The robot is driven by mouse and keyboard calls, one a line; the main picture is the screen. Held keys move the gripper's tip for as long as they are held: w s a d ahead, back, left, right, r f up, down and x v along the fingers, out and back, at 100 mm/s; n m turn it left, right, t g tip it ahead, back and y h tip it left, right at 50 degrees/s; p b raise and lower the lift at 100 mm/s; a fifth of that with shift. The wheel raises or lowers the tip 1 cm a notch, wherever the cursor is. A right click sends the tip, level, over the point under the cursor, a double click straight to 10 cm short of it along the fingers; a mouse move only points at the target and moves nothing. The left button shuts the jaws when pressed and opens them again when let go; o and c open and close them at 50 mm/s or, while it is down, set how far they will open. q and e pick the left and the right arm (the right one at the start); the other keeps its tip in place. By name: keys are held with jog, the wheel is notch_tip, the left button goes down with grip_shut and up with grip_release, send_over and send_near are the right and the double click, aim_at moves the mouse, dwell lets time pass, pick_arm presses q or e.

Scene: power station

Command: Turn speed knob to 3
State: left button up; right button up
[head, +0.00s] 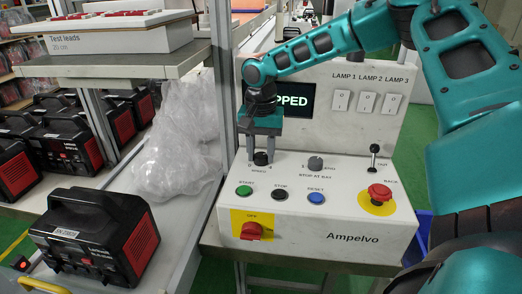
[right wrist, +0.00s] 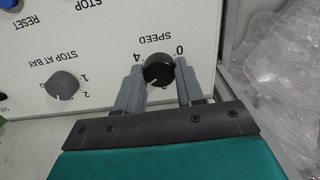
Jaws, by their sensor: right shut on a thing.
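The black speed knob (head: 261,158) sits at the upper left of the white Ampelvo control panel (head: 375,238). My right gripper (head: 263,148) reaches down on it from above, with one finger on each side. In the right wrist view, the speed knob (right wrist: 158,69) lies between the two grey fingers of my right gripper (right wrist: 159,84), which is shut on it. The labels 0 and 4 show beside the knob, upside down. The other numbers are hidden or unclear, and I cannot tell surely where the knob points. My left gripper is not in view.
The grey stop-at-bay knob (head: 315,163) is right of the speed knob. Green start (head: 244,191), black stop (head: 280,194) and blue reset (head: 316,197) buttons are in front. A red switch (head: 252,231), a red mushroom button (head: 379,193) and a small lever (head: 374,150) are also on the panel.

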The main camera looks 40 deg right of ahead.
aim_at(261, 155)
dwell(0.4)
jog(key=o, duration=1)
jog(key=shift+o, duration=0.2)
jog(key=shift+r, duration=0.1)
notch_tip(261, 155, up, 13)
jog(key=p, duration=0.1)
jog(key=shift+p, duration=0.3)
